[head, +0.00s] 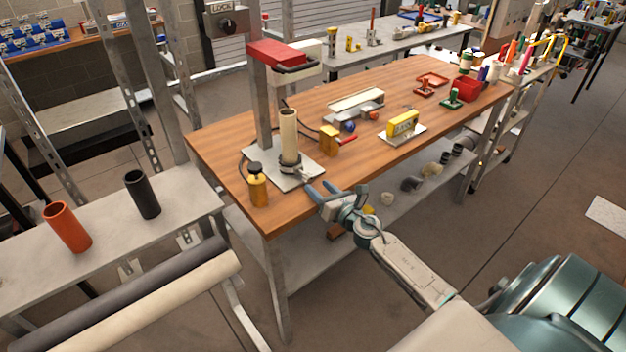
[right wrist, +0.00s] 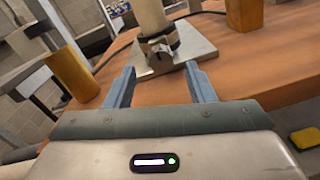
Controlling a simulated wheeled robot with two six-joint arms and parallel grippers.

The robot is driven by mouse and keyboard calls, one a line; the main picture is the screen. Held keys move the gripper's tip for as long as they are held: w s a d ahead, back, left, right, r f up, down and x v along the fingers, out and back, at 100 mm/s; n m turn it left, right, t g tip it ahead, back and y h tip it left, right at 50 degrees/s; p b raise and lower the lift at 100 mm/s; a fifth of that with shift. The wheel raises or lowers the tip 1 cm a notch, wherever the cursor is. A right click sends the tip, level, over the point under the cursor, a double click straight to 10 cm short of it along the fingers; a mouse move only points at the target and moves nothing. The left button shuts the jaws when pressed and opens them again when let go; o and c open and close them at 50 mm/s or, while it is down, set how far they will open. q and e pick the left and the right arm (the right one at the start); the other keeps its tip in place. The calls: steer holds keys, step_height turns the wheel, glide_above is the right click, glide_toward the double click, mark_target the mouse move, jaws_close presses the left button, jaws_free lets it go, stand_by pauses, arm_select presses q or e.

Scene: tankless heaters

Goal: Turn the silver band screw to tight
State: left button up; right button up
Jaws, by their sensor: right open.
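A silver band (head: 290,167) wraps the foot of an upright cream tube (head: 288,132), which stands on a grey metal plate (head: 262,158) on the wooden bench. In the right wrist view the band (right wrist: 158,43) shows ahead of the jaws, with a small screw part (right wrist: 162,50) facing me. My right gripper (head: 311,190) is at the bench's front edge, just in front of the plate. In the right wrist view its two blue fingers (right wrist: 160,82) are apart with nothing between them, short of the band. The screw's setting cannot be read. My left gripper is not in view.
A red-topped post (head: 277,55) rises behind the tube. A yellow device (head: 403,124) is farther right.

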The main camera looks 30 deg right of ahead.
mark_target(311, 180)
steer(key=shift+w, duration=1.75)
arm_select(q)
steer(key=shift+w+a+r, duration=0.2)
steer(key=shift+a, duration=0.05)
arm_select(e)
steer(key=c, duration=1)
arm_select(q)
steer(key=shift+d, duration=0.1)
arm_select(e)
steer(key=shift+o, duration=0.2)
